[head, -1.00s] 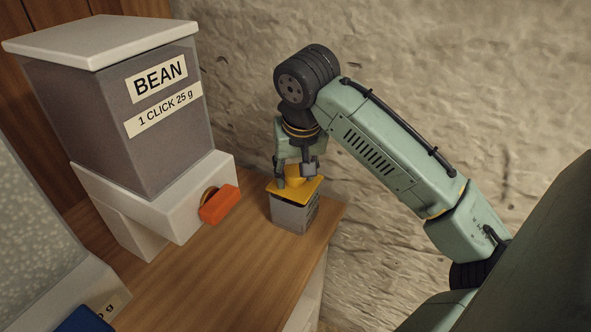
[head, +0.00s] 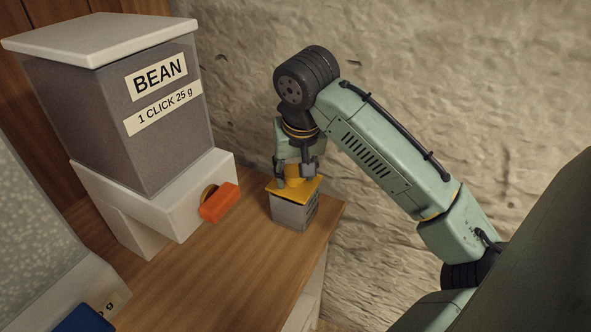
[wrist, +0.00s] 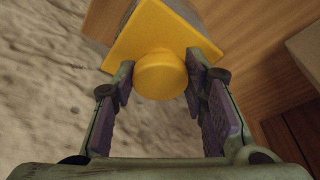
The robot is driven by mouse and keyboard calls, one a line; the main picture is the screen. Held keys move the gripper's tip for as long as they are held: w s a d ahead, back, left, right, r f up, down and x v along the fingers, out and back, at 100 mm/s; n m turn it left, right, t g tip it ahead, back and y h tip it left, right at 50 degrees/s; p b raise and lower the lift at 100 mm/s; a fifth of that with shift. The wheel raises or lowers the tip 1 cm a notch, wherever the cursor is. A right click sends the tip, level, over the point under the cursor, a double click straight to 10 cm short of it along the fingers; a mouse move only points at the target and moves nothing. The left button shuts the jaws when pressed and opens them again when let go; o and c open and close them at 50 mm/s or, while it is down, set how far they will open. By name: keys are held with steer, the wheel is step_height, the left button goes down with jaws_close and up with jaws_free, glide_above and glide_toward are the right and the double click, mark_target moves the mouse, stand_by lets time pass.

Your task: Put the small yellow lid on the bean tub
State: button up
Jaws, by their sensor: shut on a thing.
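The small yellow lid (head: 284,191) is a flat square plate with a round knob. It is at the top of the grey bean tub (head: 289,213), covering its opening. A dark line shows beneath the lid's near edge, so I cannot tell whether it is fully seated. The tub stands upright near the right edge of the wooden counter. My gripper (head: 296,178) points down above the tub and is shut on the lid's knob. In the wrist view the knob (wrist: 160,75) is between the fingers, with the lid plate (wrist: 150,35) beyond it. The tub's inside is hidden.
The bean dispenser (head: 115,120), with an orange lever (head: 219,203), stands left of the tub. Another dispenser (head: 40,240) is at the lower left. A rough stone wall (head: 430,80) rises behind. The wooden counter (head: 215,270) is clear in front of the tub.

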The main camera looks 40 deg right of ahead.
steer(key=shift+f, duration=0.4)
stand_by(0.5)
steer(key=o, duration=1.4)
steer(key=shift+o, duration=0.2)
steer(key=v, duration=1.2)
